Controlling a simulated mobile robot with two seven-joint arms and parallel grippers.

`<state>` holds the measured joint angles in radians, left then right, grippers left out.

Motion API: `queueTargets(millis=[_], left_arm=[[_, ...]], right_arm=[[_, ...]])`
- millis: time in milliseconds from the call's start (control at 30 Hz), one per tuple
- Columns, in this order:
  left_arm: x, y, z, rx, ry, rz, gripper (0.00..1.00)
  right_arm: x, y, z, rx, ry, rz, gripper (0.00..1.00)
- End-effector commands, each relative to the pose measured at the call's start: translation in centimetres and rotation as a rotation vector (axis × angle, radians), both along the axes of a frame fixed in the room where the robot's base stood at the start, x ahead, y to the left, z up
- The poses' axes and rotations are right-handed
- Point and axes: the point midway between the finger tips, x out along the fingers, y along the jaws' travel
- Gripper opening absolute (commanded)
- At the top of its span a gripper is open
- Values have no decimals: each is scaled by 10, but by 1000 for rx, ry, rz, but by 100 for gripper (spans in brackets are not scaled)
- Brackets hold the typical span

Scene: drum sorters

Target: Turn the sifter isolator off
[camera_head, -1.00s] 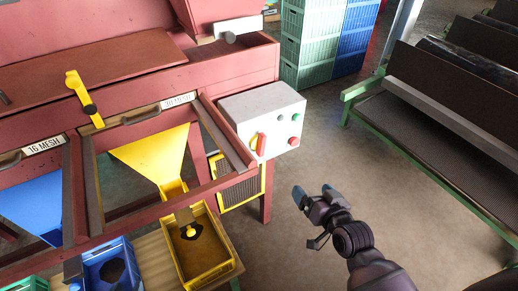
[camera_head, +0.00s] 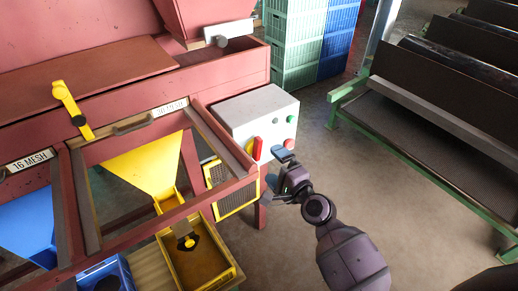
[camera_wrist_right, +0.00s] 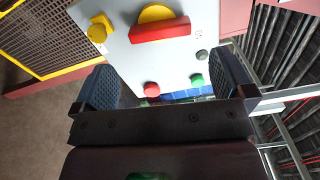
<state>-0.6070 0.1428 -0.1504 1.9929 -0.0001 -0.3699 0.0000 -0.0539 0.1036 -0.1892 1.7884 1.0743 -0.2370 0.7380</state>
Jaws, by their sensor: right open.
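The isolator is a red bar handle (camera_head: 258,148) over a yellow disc (camera_head: 250,147) on the front of a pale grey control box (camera_head: 252,108). The handle looks roughly upright in the head view. In the wrist view the red handle (camera_wrist_right: 160,29) lies nearly level across the yellow disc (camera_wrist_right: 156,12). My right gripper (camera_head: 277,170) is open and empty, in front of and just below right of the handle. In the wrist view its two fingers (camera_wrist_right: 167,82) are wide apart, with the handle beyond them and no contact visible. My left gripper is not in view.
Red (camera_wrist_right: 151,89), green (camera_wrist_right: 197,80) and black (camera_wrist_right: 202,55) buttons sit near the handle, with a yellow knob (camera_wrist_right: 98,30) beside it. A yellow crate (camera_head: 207,278) stands lower left.

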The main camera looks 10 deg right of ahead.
Motion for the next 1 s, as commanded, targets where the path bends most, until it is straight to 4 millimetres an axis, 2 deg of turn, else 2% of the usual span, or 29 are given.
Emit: queueTargets(millis=[200,433,600,900,933,1000], left_arm=[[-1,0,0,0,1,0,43],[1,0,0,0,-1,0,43],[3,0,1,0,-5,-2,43],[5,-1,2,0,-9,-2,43],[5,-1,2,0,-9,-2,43],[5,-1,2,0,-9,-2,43]], right_arm=[[36,15,1,0,-1,1,100],[62,25,0,-3,-1,0,100],[71,29,0,-3,-1,0,100],[72,29,0,-3,-1,-1,100],[72,29,0,-3,-1,-1,98],[72,29,0,-3,-1,0,88]])
